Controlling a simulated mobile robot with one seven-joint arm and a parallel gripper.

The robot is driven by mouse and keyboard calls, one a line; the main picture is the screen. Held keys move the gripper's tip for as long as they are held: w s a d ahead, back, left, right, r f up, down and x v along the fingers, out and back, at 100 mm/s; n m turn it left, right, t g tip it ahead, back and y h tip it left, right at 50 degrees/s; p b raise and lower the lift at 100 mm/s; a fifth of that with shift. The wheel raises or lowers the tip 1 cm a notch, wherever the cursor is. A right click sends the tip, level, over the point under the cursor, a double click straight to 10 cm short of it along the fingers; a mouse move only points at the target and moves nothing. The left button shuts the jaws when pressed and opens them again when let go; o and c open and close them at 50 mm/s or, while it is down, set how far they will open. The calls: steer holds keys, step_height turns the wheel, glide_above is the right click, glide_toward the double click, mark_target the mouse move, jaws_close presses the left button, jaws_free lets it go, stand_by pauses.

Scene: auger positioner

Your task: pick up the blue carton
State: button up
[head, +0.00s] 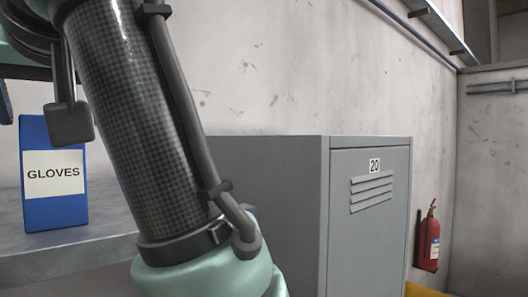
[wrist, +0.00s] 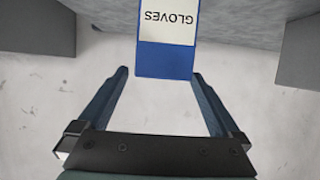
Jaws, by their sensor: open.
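The blue carton (head: 56,212) stands upright on a grey surface at the left of the head view, with a white label reading GLOVES. In the wrist view the carton (wrist: 165,60) is at the top centre, with its label upside down. My gripper (wrist: 160,73) is open and empty, its two dark fingers spread to either side of the carton's near edge. The fingers look apart from the carton, but how far they reach along its depth is unclear. In the head view my arm crosses in front and hides part of the surface.
The grey surface (head: 100,225) holding the carton runs behind my arm. A grey locker (head: 365,225) marked 20 stands right of my arm. A red fire extinguisher (head: 427,243) hangs on the wall further right. Grey blocks show at the wrist view's upper corners.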

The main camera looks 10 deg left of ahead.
steer(key=p+x, duration=0.2)
steer(key=x, duration=0.2)
steer(key=shift+a, duration=0.25)
steer(key=shift+s+d, duration=0.1)
steer(key=shift+c, duration=1.1)
jaws_close()
